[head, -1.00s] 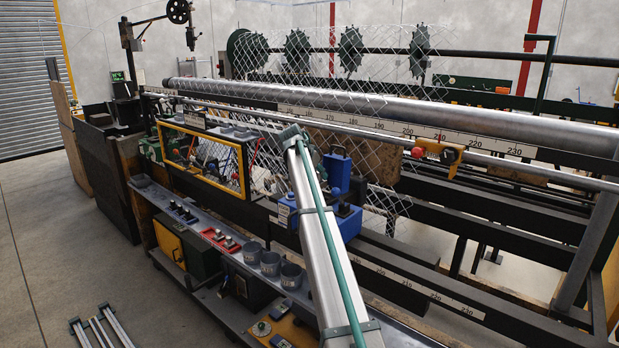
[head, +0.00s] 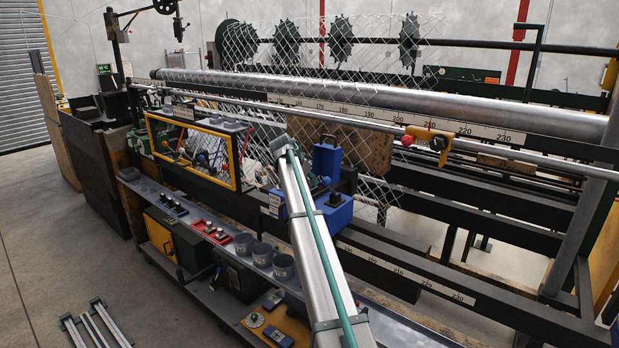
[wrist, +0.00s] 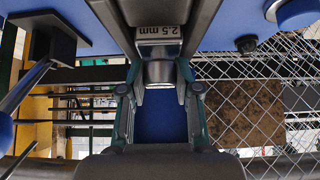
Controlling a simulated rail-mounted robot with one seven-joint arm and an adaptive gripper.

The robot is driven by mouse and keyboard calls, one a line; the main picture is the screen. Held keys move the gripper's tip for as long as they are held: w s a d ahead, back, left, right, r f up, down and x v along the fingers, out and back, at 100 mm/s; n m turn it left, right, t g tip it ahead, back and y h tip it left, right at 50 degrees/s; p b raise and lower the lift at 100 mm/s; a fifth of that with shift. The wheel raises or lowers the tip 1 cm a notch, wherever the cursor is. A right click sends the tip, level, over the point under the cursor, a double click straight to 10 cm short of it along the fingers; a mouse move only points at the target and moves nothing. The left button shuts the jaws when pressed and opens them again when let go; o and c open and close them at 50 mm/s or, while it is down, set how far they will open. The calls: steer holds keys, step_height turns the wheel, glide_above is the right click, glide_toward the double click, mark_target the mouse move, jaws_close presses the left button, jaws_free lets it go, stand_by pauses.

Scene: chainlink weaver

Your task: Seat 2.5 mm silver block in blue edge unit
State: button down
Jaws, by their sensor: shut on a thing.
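The silver block (wrist: 159,72) shows in the middle of the wrist view, with a label reading 2.5 mm above it. My gripper (wrist: 158,94) is shut on it, with one finger on each side. The blue edge unit (head: 334,212) stands on the machine's front rail in the head view, with a raised blue part (head: 326,161) above it. Blue surfaces of the unit surround the block in the wrist view. My arm hides part of the unit in the head view. I cannot tell whether the block touches the unit or how deep it sits.
Chain-link mesh (wrist: 232,112) hangs close by on the right in the wrist view. A blue knob (wrist: 296,12) is at top right. A yellow-framed panel (head: 238,160) stands left of my arm in the head view, and grey cups (head: 283,267) sit on the shelf below.

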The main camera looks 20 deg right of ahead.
steer(key=shift+r, duration=0.1)
steer(key=c, duration=0.7)
jaws_free()
steer(key=shift+c, duration=0.2)
steer(key=shift+s, duration=0.1)
steer(key=v, duration=1.2)
